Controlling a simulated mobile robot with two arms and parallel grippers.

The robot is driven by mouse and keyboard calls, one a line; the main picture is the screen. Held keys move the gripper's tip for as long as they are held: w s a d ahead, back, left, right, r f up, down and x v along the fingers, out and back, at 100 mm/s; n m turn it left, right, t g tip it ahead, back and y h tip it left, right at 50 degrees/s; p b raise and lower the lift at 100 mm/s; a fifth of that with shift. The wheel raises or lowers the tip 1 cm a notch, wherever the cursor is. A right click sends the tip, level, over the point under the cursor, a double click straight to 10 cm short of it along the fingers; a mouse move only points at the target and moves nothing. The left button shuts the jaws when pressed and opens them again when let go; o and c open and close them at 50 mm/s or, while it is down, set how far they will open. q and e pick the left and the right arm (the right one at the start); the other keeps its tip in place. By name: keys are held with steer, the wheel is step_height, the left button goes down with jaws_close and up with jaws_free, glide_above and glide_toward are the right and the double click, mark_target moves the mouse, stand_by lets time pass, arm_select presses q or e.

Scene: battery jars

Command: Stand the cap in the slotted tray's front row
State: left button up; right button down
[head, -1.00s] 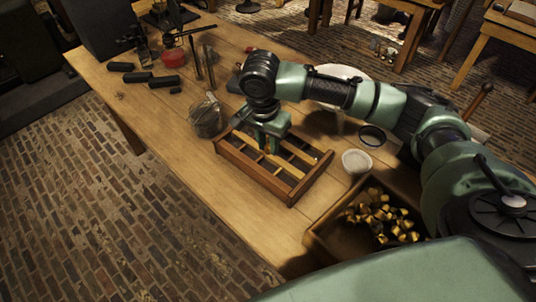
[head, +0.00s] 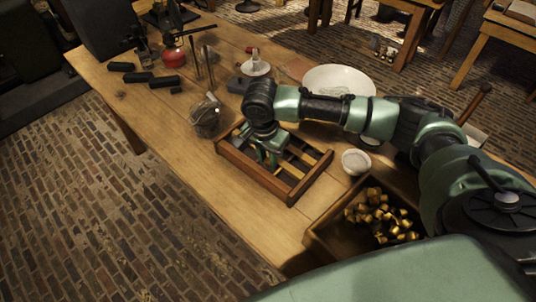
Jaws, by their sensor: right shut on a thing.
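The slotted tray (head: 256,175) is a brown wooden box with slats across it, standing on the wooden table. My right gripper (head: 269,157) points down inside the left part of the tray, low between the slats. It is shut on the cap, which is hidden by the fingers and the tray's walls. I cannot tell whether the cap touches the tray floor. My left gripper is not in view.
A glass jar (head: 205,121) stands just left of the tray. A small white bowl (head: 356,161) and a box of brass pieces (head: 323,229) are at its right. A large white dish (head: 339,82) lies behind my arm. The table's front left is clear.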

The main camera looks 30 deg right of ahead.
steer(key=shift+f, duration=0.2)
steer(key=c, duration=1.2)
jaws_free()
steer(key=shift+c, duration=0.2)
steer(key=shift+r, duration=0.1)
steer(key=shift+r+b, duration=0.35)
step_height(320, 180, up, 12)
steer(key=a, duration=0.1)
steer(key=shift+s+a+r, duration=0.15)
steer(key=shift+s, duration=0.25)
